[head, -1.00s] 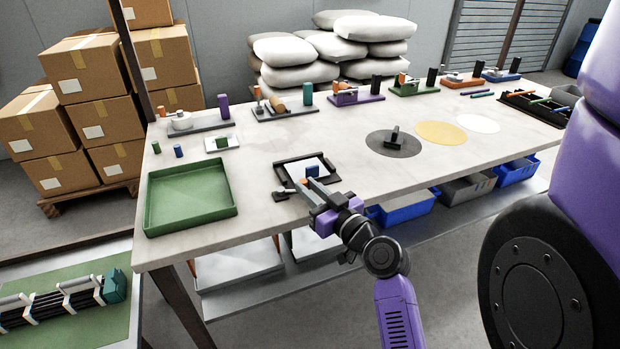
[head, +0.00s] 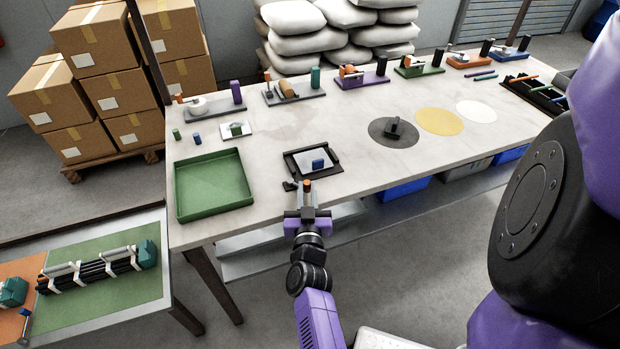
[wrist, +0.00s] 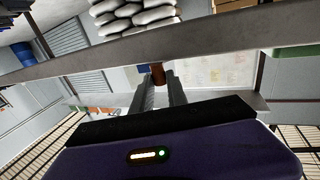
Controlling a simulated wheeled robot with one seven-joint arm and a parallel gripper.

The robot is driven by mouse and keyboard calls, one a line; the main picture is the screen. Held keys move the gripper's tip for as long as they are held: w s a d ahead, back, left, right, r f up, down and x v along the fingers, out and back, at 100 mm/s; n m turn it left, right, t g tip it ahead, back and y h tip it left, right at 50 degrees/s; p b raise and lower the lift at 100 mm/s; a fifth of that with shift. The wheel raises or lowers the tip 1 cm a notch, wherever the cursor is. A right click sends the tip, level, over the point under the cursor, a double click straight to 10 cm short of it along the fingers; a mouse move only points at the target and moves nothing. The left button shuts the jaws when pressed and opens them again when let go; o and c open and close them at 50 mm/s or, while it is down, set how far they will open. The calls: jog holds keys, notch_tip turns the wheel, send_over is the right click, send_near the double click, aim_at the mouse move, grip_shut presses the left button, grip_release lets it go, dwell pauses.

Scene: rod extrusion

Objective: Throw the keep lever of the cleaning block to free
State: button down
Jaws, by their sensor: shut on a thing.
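My gripper (head: 308,196) is at the table's front edge, shut on a small orange-brown cylinder (head: 308,186). The cylinder also shows between the two fingers in the wrist view (wrist: 158,74). Just behind is a black-framed tray (head: 335,166) with a pale inner surface and a blue block (head: 318,164) on it. A small dark lever-like part (head: 290,185) lies at the tray's front left corner, just left of the gripper and apart from it. I cannot tell which fixture is the cleaning block; the small levers on the back fixtures are too small to read.
A green tray (head: 178,196) stands at the left. Fixtures line the back, including a purple-based one (head: 352,82) and a green-based one (head: 420,70). Grey (head: 378,138), yellow (head: 440,121) and white (head: 476,111) discs lie at the right. Bare tabletop lies between.

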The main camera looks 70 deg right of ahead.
aim_at(291, 206)
jog(key=m+g, duration=0.1)
jog(key=w+a+m+g+h, duration=0.1)
jog(key=g, duration=0.1)
jog(key=shift+a+f+g, duration=0.1)
jog(key=shift+g, duration=0.2)
jog(key=m+g+b, duration=0.1)
jog(key=w+m+g, duration=0.1)
jog(key=shift+a+f+g+b, duration=0.15)
jog(key=shift+a+g+b, duration=0.25)
jog(key=shift+w+a+m+g+b, duration=0.15)
jog(key=shift+m+g+b, duration=0.3)
jog(key=shift+g, duration=0.1)
jog(key=shift+w+a+m+g+b, duration=0.1)
jog(key=shift+w+m+g+b, duration=0.05)
jog(key=shift+m+g+b, duration=0.3)
jog(key=shift+w+a+m+g+b, duration=0.15)
jog(key=shift+w+m+g+b, duration=0.2)
jog(key=shift+g+b, duration=0.35)
jog(key=shift+w+a+m+g+b, duration=0.1)
jog(key=shift+m+g+b, duration=0.35)
jog(key=shift+g, duration=0.35)
jog(key=c, duration=1.6)
grip_release()
jog(key=shift+y, duration=0.3)
